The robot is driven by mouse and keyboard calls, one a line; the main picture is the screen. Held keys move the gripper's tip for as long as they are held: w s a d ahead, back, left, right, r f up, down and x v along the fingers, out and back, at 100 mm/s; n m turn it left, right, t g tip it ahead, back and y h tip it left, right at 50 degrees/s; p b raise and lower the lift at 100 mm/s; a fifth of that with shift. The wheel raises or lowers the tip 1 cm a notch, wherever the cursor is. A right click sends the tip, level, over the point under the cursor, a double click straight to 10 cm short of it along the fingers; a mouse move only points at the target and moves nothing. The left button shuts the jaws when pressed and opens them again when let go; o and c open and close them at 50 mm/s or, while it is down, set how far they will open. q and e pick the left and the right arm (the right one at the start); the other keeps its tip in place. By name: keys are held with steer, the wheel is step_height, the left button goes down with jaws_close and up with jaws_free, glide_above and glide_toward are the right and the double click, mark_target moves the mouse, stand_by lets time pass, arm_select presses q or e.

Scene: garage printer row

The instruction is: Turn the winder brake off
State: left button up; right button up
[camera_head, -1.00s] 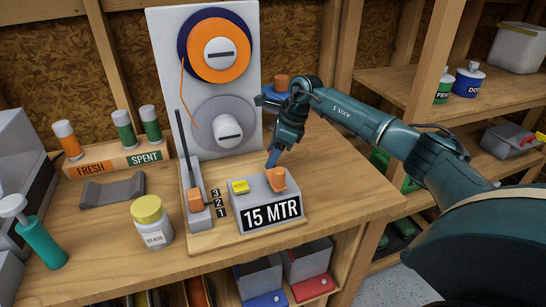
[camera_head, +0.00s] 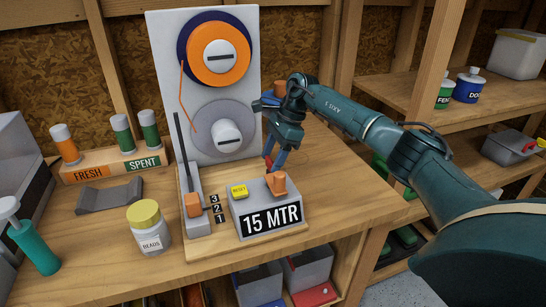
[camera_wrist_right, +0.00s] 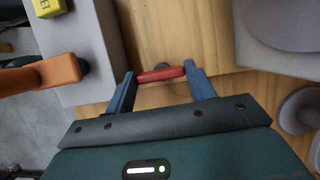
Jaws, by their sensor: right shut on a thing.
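The winder is a white upright panel (camera_head: 168,75) with an orange spool (camera_head: 219,57) above a grey spool (camera_head: 224,124). My right gripper (camera_head: 273,164) is behind the grey counter box (camera_head: 250,207), pointing down. It is shut on a small red handle (camera_head: 268,161), which no visible label names as the brake. In the right wrist view, the red handle (camera_wrist_right: 160,74) spans between the two blue fingertips (camera_wrist_right: 160,76), with a dark round pivot behind it. An orange lever (camera_head: 278,185) stands on the counter box, apart from the fingers. My left gripper is not in view.
The counter box reads "15 MTR" and has a yellow reset button (camera_head: 239,191). An orange slider (camera_head: 193,205) sits left of it by the numbers 3, 2, 1. A beads jar (camera_head: 149,229) and a spent/fresh rack (camera_head: 112,167) stand left. Bench right of the gripper is clear.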

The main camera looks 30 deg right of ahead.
steer(key=o, duration=1)
steer(key=v, duration=1.3)
steer(key=shift+r, duration=0.1)
